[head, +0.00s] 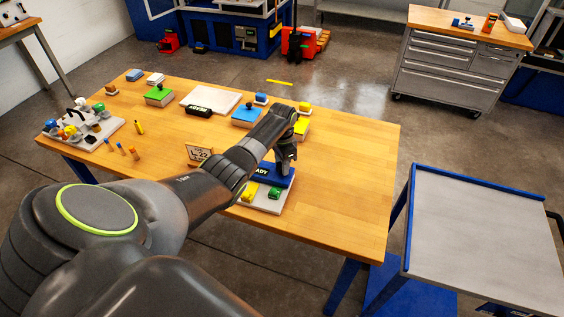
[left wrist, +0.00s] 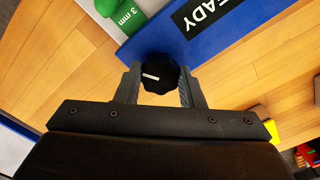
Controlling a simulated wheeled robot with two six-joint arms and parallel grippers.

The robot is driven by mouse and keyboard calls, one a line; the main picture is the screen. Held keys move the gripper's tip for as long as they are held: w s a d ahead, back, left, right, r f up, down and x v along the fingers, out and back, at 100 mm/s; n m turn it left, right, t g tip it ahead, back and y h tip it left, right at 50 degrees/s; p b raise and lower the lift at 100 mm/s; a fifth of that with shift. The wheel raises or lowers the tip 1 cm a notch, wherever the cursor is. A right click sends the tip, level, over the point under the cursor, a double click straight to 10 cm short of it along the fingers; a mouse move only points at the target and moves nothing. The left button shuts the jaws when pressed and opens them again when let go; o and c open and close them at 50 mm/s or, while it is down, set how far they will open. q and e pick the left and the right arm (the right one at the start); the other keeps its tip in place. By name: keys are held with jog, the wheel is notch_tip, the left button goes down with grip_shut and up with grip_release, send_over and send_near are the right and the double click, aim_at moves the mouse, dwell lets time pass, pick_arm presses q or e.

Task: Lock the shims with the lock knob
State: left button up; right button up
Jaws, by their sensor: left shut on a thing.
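The black lock knob (left wrist: 160,73) sits between the fingers of my left gripper (left wrist: 158,88), which is shut on it. The knob has a small white mark. In the head view my left gripper (head: 285,168) points down at the blue block (head: 266,180), whose label ends in "ADY"; the gripper hides the knob there. The blue block also fills the top of the left wrist view (left wrist: 225,48). A green shim marked "3 mm" (left wrist: 122,14) shows in the left wrist view.
A small sign (head: 199,153) stands left of the plate. Colored blocks, a white board (head: 210,99) and a rack of knobs (head: 82,134) occupy the bench's back and left. The bench's right end (head: 355,190) is clear. A grey cart (head: 480,230) stands to the right.

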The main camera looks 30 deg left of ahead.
pick_arm(q)
jog(key=m, duration=0.5)
jog(key=shift+w+m, duration=0.1)
jog(key=shift+m, duration=0.3)
jog(key=shift+r, duration=0.1)
dwell(0.3)
jog(key=o, duration=1)
jog(key=shift+r, duration=0.55)
notch_tip(320, 180, up, 16)
jog(key=b, duration=0.1)
jog(key=shift+r, duration=0.15)
